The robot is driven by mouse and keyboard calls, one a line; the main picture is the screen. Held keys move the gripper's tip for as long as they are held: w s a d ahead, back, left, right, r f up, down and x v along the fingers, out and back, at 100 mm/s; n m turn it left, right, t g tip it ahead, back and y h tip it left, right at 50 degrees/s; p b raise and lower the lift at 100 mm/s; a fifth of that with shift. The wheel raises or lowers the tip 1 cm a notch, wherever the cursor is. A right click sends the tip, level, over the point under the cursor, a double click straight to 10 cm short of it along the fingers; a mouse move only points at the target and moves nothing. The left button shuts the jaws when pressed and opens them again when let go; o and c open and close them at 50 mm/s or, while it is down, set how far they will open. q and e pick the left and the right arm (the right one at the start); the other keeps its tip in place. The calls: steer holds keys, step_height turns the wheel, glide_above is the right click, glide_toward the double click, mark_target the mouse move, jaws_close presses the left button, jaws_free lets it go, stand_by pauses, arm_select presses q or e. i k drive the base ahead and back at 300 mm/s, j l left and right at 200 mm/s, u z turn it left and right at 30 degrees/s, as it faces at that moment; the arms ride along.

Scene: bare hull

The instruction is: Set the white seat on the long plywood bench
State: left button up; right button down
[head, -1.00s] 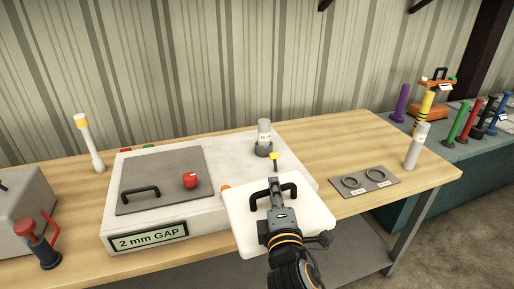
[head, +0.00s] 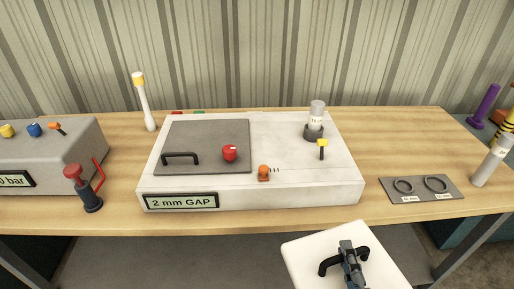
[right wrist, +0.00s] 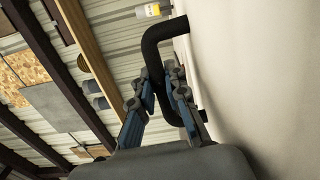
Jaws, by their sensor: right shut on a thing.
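The white seat (head: 300,250) is a flat white slab with a black handle (head: 330,268). It shows at the bottom of the head view, in front of the bench's front edge. My right gripper (head: 350,255) is shut on the handle; the right wrist view shows its fingers (right wrist: 160,95) around the black bar (right wrist: 150,48), with the white slab (right wrist: 260,80) along the right side. The long plywood bench (head: 400,135) spans the head view and carries several things. My left gripper is not in view.
A white box labelled 2 mm GAP (head: 300,190) fills the bench's middle. A grey plate with two rings (head: 421,190) lies to its right. A red-handled clamp (head: 90,190) and a grey box (head: 60,150) stand left. Bare wood shows behind the ring plate.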

mark_target(383, 142)
steer(key=i+l+u, duration=0.25)
steer(key=l, duration=0.95)
steer(key=k+l+u, duration=0.1)
steer(key=l+u, duration=0.15)
steer(key=l, duration=0.9)
steer(key=i+l+u, duration=0.1)
steer(key=l, duration=0.3)
steer(key=i+l, duration=0.1)
steer(key=l, duration=0.25)
steer(key=i+l+u, duration=0.15)
steer(key=l, duration=0.65)
steer(key=i+u, duration=0.05)
